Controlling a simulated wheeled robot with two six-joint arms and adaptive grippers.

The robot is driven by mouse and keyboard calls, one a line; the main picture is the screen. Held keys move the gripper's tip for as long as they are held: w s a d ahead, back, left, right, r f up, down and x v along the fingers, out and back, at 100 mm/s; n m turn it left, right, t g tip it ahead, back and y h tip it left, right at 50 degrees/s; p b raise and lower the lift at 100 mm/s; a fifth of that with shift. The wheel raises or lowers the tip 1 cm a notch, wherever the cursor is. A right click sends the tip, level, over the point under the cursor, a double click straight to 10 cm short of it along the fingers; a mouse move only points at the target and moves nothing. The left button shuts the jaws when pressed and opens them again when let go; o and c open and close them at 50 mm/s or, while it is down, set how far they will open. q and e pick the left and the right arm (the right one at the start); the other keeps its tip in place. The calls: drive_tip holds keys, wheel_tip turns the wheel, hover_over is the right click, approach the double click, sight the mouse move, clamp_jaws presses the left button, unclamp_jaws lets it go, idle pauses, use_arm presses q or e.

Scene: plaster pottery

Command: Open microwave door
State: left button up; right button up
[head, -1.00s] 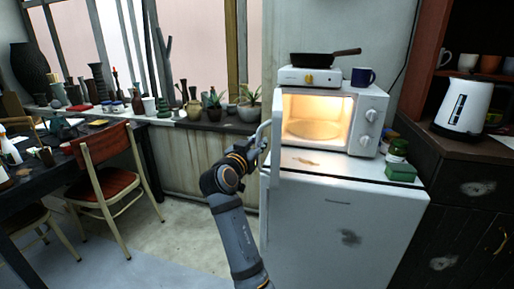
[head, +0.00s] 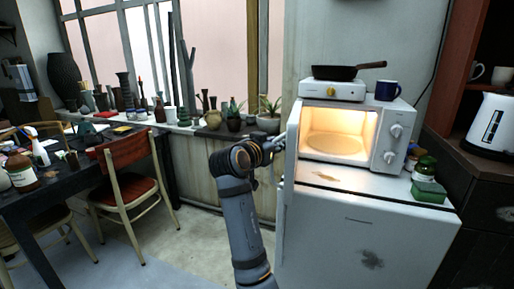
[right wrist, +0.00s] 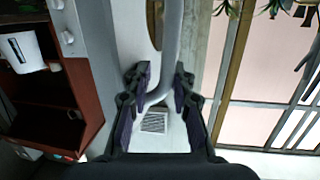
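The white microwave (head: 352,132) stands on a white cabinet, its lit inside and glass plate (head: 335,146) in plain view. Its door (head: 292,135) is open, swung out at the left side and seen nearly edge-on. My right gripper (head: 268,146) is at the outer edge of the door, by the handle. In the right wrist view the pale curved door handle (right wrist: 171,45) runs between the two fingers of my right gripper (right wrist: 164,70), which are drawn in around it. My left gripper is not in view.
A black pan (head: 335,72) on a small hotplate (head: 332,90) and a blue mug (head: 387,90) stand on the microwave. A green box (head: 428,190) and jar sit at its right. A chair (head: 128,170) and cluttered table are left; plants line the sill.

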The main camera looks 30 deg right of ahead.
drive_tip(key=shift+a+r, duration=0.25)
drive_tip(key=shift+a, duration=0.1)
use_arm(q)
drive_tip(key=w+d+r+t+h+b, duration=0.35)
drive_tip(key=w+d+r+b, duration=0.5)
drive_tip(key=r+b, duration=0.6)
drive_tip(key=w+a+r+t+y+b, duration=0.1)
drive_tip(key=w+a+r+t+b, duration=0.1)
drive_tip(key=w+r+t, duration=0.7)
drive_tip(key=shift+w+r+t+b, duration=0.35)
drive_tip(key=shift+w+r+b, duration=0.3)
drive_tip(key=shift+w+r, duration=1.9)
use_arm(e)
drive_tip(key=a, duration=1.1)
drive_tip(key=shift+r, duration=0.15)
